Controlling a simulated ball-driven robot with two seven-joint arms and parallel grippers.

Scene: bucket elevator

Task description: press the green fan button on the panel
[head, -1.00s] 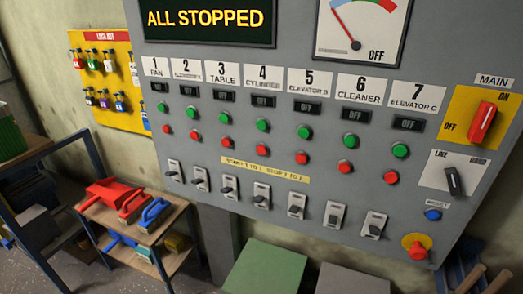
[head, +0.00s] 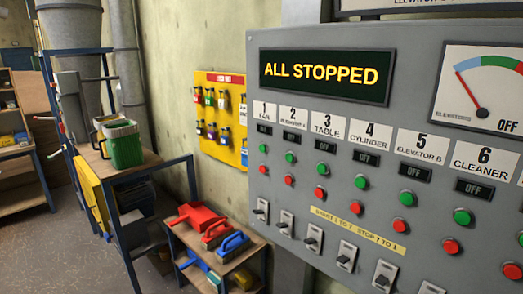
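The grey control panel (head: 290,215) fills the right half of the head view. The green fan button (head: 264,148) is the leftmost green button, under the label "1 FAN" (head: 265,110) and a small dark "OFF" tag. A red button (head: 263,169) sits just below it, and a toggle switch (head: 261,210) lower down. The display (head: 326,76) reads "ALL STOPPED". Nothing touches the fan button. Neither of my grippers is in view.
A yellow lockout board (head: 221,152) hangs on the wall left of the panel. Below is a low wooden shelf with red and blue tools (head: 204,217). A blue-framed table with a green bucket (head: 124,147) stands further left. Open floor (head: 60,250) lies at lower left.

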